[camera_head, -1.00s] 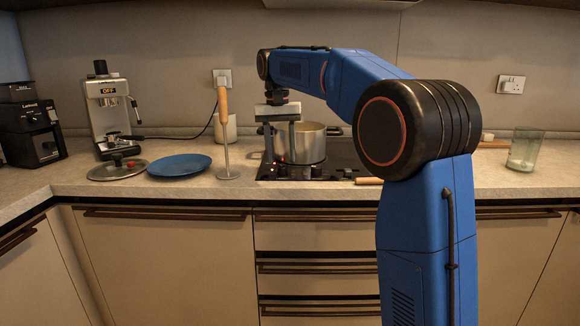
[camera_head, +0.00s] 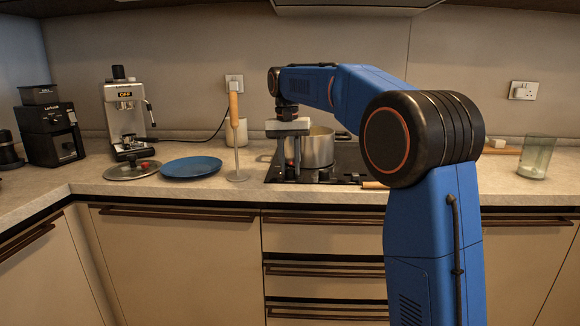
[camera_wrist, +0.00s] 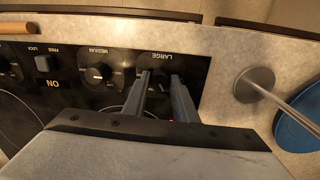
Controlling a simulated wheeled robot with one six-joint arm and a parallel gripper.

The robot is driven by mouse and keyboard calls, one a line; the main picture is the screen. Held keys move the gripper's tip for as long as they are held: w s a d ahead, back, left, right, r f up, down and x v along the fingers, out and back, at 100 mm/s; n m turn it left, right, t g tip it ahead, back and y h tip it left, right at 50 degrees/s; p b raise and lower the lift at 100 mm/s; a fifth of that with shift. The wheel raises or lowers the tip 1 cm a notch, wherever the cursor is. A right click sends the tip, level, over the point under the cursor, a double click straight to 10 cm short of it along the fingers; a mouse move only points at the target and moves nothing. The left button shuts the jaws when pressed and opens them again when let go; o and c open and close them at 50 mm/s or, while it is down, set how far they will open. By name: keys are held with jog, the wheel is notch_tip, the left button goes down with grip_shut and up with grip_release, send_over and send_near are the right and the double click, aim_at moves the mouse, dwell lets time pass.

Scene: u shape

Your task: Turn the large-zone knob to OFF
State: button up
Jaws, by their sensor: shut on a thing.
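The black cooktop (camera_wrist: 75,98) has a control strip with labelled knobs. The large-zone knob (camera_wrist: 160,73) is under the LARGE label, and my gripper (camera_wrist: 160,75) is shut on it. The fingers hide most of the knob, so I cannot read its pointer. The medium knob (camera_wrist: 99,74) is uncovered beside it under the MEDIUM label. In the head view my gripper (camera_head: 289,174) points down at the cooktop's front left, in front of a steel pot (camera_head: 318,148).
A wooden-handled utensil (camera_head: 235,135) stands upright on a round base just left of the cooktop. A blue plate (camera_head: 191,167), a lid (camera_head: 132,171) and a coffee machine (camera_head: 126,115) are further left. A glass (camera_head: 537,156) stands at the right.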

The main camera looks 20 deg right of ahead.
aim_at(289, 171)
jog(key=shift+n, duration=0.3)
jog(key=n, duration=1.1)
jog(key=shift+d+t, duration=0.1)
jog(key=shift+t, duration=0.2)
dwell(0.4)
jog(key=o, duration=1)
jog(key=shift+o, duration=0.2)
notch_tip(289, 171, up, 17)
jog(key=shift+s+a+r, duration=0.2)
jog(key=shift+s+a, duration=0.15)
jog(key=shift+s, duration=0.1)
